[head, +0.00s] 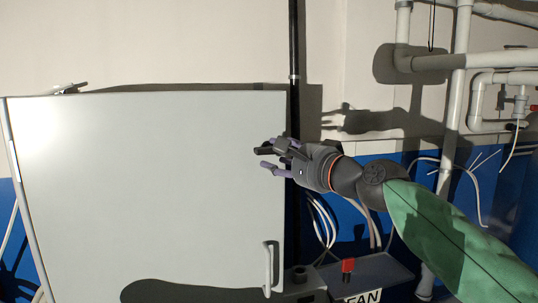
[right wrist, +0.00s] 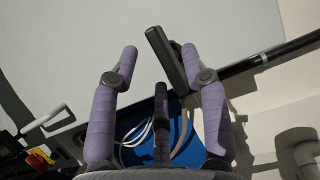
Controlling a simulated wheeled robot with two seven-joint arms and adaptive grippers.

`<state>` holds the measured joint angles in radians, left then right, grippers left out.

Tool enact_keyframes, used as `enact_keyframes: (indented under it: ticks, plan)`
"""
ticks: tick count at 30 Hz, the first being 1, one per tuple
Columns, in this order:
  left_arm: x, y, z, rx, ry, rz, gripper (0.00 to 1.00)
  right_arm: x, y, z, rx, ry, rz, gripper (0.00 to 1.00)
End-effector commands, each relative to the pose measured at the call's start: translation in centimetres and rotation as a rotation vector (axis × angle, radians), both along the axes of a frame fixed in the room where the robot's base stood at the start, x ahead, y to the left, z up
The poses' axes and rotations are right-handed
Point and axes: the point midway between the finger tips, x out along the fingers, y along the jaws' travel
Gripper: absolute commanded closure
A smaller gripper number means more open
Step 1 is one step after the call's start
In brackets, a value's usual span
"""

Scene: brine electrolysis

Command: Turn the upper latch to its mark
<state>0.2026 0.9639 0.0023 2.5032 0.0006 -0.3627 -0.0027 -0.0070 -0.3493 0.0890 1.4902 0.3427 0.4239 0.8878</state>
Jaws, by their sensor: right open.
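The upper latch, a dark bar (head: 263,151), is at the right edge of a large pale cabinet door (head: 140,190). It also shows in the right wrist view as a dark bar (right wrist: 166,56) slanting between my fingertips, closer to the right one. My right gripper (head: 271,153) is open, its two purple fingers on either side of the latch. In the right wrist view the gripper (right wrist: 160,50) shows a clear gap at the left finger; I cannot tell whether the right finger touches the bar. No mark for the latch can be made out. My left gripper is not seen.
A pale door handle (head: 268,268) stands out at the door's lower right. A grey box with a red switch (head: 348,265) and white cables (head: 322,222) are below my right arm. A black vertical pipe (head: 294,60) runs beside the door. White pipes (head: 455,90) line the right wall.

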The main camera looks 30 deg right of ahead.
Motion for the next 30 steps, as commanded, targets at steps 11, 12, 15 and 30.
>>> enact_keyframes:
  ticks: [11,12,15,30]
  plan:
    - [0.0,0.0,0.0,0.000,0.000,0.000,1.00,-6.4,-1.1,0.0,-0.001,0.000,-0.003,0.54]
    - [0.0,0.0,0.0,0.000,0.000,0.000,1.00,-6.7,-1.1,0.0,-0.001,0.000,-0.002,0.54]
    - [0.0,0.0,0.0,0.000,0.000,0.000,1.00,-7.2,-1.2,0.0,0.000,0.001,0.000,0.54]
    - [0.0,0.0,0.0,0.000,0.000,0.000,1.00,-7.4,-1.2,0.0,0.000,0.001,0.000,0.54]
